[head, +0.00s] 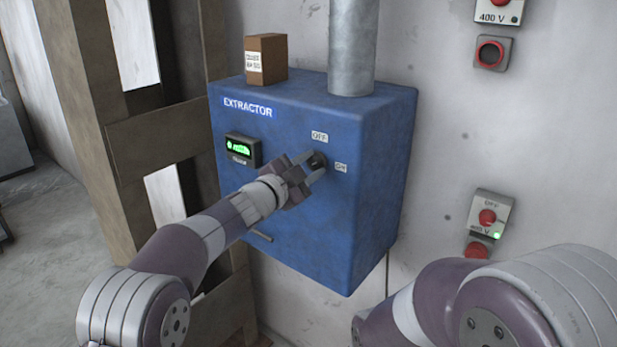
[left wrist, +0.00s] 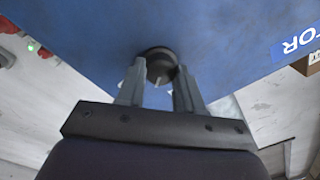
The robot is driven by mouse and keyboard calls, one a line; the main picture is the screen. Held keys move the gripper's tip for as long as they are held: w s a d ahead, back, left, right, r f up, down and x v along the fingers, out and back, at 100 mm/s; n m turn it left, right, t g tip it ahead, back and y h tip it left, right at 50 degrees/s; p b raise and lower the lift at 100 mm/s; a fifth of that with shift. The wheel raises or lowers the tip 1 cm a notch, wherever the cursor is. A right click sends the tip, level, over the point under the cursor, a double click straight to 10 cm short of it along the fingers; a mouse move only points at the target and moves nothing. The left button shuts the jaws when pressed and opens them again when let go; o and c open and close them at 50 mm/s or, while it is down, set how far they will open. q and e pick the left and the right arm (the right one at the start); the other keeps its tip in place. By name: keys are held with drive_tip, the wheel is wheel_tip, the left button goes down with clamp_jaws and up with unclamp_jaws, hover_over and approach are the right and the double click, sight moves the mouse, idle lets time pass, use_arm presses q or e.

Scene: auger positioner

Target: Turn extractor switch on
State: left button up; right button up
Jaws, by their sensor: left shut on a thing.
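The blue extractor box (head: 320,235) is fixed to the wall, with an "EXTRACTOR" label at its upper left. Its dark round switch knob (head: 317,160) sits between the "OFF" label (head: 320,136) above and the "ON" label (head: 341,168) to the right. My left gripper (head: 313,167) is at the knob, its fingers shut on it. In the left wrist view the knob (left wrist: 161,62) lies between the two fingertips, with a pale mark on its face. Which label the mark points at I cannot tell. My right gripper is out of view; only my right arm shows.
A small lit green display (head: 243,149) is on the box's front, left of the knob. A cardboard carton (head: 266,60) and a metal duct (head: 353,45) stand on top. Wall switches (head: 488,215) are at the right. Wooden posts (head: 95,130) stand at the left.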

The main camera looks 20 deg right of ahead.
use_arm(q)
drive_tip(key=m+b, duration=0.2)
drive_tip(key=m, duration=0.2)
drive_tip(key=shift+f, duration=0.15)
drive_tip(key=shift+m+b, duration=0.6)
drive_tip(key=shift+m, duration=0.7)
drive_tip(key=o, duration=1)
drive_tip(key=shift+o, duration=0.2)
drive_tip(key=shift+s+a+b, duration=0.2)
drive_tip(key=shift+a+b, duration=0.15)
drive_tip(key=shift+b, duration=0.1)
drive_tip(key=v, duration=0.1)
drive_tip(key=b+v, duration=0.2)
drive_tip(key=shift+s+a+f, duration=0.15)
drive_tip(key=shift+a+f, duration=0.15)
drive_tip(key=b, duration=0.3)
approach(312, 168)
drive_tip(key=v, duration=0.3)
drive_tip(key=shift+s+a+r, duration=0.15)
drive_tip(key=shift+a+r, duration=0.15)
drive_tip(key=shift+a, duration=0.1)
